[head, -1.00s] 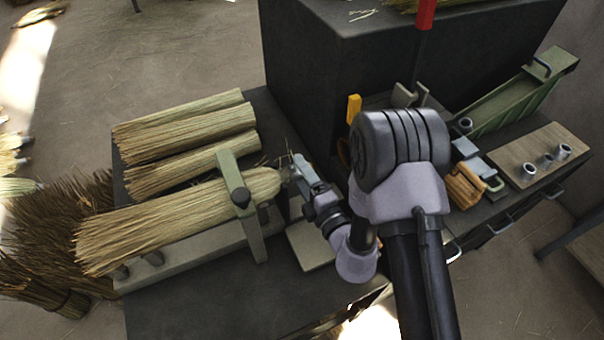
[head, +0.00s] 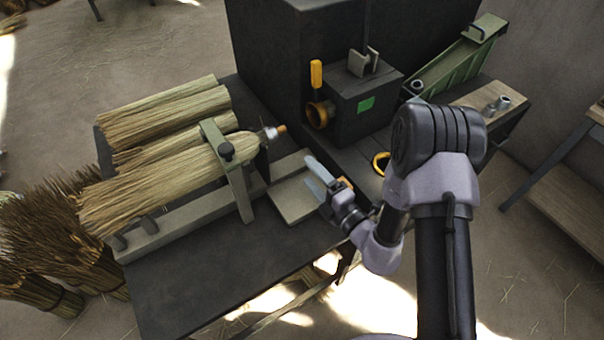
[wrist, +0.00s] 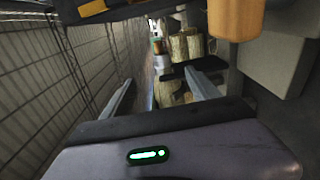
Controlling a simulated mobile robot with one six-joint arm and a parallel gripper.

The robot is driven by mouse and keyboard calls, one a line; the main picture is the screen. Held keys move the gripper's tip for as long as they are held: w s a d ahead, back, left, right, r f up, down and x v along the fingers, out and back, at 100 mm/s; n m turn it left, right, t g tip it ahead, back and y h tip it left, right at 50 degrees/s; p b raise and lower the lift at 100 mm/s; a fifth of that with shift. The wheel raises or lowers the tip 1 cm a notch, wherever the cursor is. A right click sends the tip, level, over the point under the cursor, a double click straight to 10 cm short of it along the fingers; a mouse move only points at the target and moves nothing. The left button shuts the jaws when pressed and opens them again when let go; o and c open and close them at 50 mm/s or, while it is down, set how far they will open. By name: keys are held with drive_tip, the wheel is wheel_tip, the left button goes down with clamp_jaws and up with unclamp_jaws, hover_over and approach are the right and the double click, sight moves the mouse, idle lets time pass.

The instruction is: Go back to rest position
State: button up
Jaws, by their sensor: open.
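My gripper (head: 318,178) is open and empty in the head view. It is above the light grey plate (head: 297,203) at the right end of the broom rest, apart from the broom. In the wrist view its two fingers (wrist: 160,90) are spread with nothing between them. A straw broom head (head: 150,192) lies under the grey-green clamp (head: 226,160) on the rest. A metal tip with an orange end (head: 274,132) sticks out at its right end.
More straw bundles (head: 160,112) lie behind the clamped one. A dark box with a green square (head: 366,103) and a yellow handle (head: 316,75) stands behind my gripper. A green trough (head: 462,62) is at the back right. Dark brush bundles (head: 45,230) stand on the floor at left.

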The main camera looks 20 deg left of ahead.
drive_tip(key=s+a+r+n+g+y, duration=0.1)
drive_tip(key=s+r+n+g+y, duration=0.15)
drive_tip(key=r+n, duration=0.3)
drive_tip(key=s+a+r+n+g+y, duration=0.1)
drive_tip(key=s+a+r+n+g, duration=0.15)
drive_tip(key=r+n+g, duration=0.35)
drive_tip(key=s+d+r+n+g+h, duration=0.45)
drive_tip(key=s+r+n, duration=0.35)
drive_tip(key=s+n, duration=0.5)
drive_tip(key=s+d+r+n+t+h, duration=0.1)
drive_tip(key=d+n+t+h, duration=0.3)
drive_tip(key=d+n, duration=0.3)
drive_tip(key=s+d+r+n+t+h, duration=0.1)
drive_tip(key=d+n+t+h, duration=0.3)
drive_tip(key=d, duration=1.2)
drive_tip(key=n+h, duration=0.3)
drive_tip(key=shift+s+h, duration=0.3)
drive_tip(key=shift+c, duration=0.2)
